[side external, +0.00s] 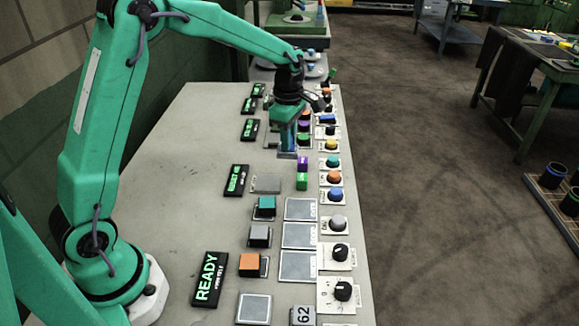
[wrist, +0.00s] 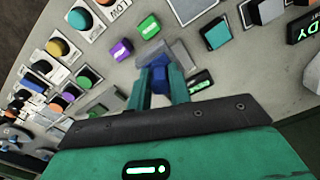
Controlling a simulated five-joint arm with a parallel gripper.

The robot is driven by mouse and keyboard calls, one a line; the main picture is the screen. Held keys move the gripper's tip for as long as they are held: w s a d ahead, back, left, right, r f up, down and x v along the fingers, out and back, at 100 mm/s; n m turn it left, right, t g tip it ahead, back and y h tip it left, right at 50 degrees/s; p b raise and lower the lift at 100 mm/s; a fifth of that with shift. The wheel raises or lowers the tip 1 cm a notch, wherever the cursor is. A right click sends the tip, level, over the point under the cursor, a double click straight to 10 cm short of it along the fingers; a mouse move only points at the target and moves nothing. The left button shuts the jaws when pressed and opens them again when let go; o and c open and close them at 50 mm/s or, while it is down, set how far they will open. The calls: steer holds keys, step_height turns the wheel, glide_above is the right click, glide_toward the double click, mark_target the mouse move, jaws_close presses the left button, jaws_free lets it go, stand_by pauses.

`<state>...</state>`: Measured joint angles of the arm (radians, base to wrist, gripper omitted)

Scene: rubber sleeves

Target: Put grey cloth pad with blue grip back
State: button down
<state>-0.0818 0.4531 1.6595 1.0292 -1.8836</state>
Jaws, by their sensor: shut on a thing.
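My gripper (side external: 288,140) hangs over the back half of the panel, pointing down. In the wrist view its fingers (wrist: 160,85) are shut on the blue grip (wrist: 160,72) of the grey cloth pad (wrist: 148,54). In the side view the pad (side external: 287,155) shows as a small grey-blue edge under the fingers. A gap to the table cannot be judged surely. A flat grey plate (side external: 265,183) lies bare on the table, nearer the side camera than my gripper; in the wrist view it is the lighter plate (wrist: 184,54) just beyond the pad.
A purple block (side external: 303,163) and a green block (side external: 302,182) stand right of the plate. A teal block (side external: 265,204), a grey block (side external: 259,234) and an orange block (side external: 250,262) stand nearer. A black sign (side external: 236,180) lies left. Knobs line the right edge.

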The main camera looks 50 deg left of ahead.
steer(key=w+a+f, duration=0.1)
steer(key=a+f, duration=0.1)
steer(key=a, duration=0.1)
steer(key=w+a+f, duration=0.1)
steer(key=a+f, duration=0.1)
steer(key=a, duration=0.2)
steer(key=a+f, duration=0.2)
steer(key=a, duration=0.1)
steer(key=shift+w+a+f, duration=0.3)
steer(key=shift+w, duration=0.1)
steer(key=shift+f, duration=2)
steer(key=shift+f, duration=0.15)
steer(key=c, duration=1.3)
jaws_free()
step_height(320, 180, up, 12)
